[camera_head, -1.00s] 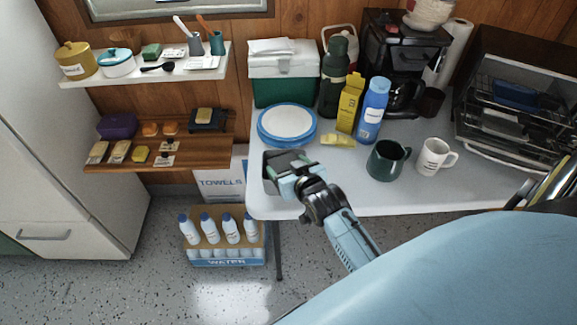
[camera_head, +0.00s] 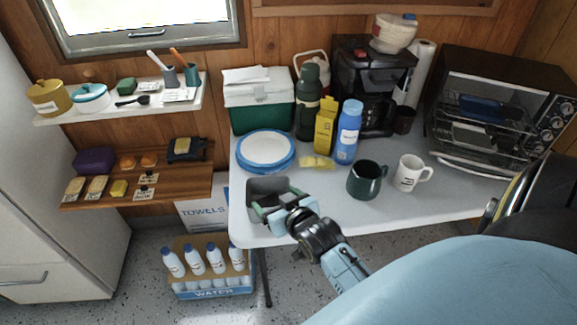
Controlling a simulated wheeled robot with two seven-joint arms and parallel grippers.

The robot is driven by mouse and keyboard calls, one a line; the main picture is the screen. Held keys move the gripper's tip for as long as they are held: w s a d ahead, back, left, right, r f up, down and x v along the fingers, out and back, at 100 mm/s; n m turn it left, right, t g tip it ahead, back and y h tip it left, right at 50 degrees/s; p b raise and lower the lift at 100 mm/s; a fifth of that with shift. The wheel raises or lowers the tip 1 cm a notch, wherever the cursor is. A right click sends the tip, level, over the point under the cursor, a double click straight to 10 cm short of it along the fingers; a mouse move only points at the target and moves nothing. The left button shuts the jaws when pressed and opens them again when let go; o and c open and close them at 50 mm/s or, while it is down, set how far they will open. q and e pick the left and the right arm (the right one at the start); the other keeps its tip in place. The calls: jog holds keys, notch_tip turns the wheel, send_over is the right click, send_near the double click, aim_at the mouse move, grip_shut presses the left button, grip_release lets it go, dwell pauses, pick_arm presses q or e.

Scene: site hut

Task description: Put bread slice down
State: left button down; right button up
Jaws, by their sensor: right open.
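My right gripper (camera_head: 268,208) is open at the table's front left corner, over or beside a grey open-topped container (camera_head: 268,186). I see nothing between its fingers. I cannot pick out a bread slice for certain; one could be hidden inside the container or behind the gripper. Tan slice-like items (camera_head: 97,187) lie on the wooden shelf at the left, too small to name surely. A round white plate with a blue rim (camera_head: 267,150) lies behind the container, apart from the gripper. My left gripper is not in view.
On the white table (camera_head: 325,212), a yellow piece (camera_head: 317,162), dark green mug (camera_head: 366,181), white mug (camera_head: 408,174), blue bottle (camera_head: 348,134) and yellow box (camera_head: 325,127) stand right of the plate. A toaster oven (camera_head: 497,108) is at right.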

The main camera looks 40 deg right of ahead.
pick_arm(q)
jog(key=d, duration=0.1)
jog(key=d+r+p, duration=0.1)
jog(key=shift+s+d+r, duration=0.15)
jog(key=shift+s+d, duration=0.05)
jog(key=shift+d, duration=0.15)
pick_arm(e)
jog(key=v, duration=0.7)
jog(key=shift+s+r, duration=0.25)
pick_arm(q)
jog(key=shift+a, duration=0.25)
pick_arm(e)
jog(key=shift+a, duration=0.1)
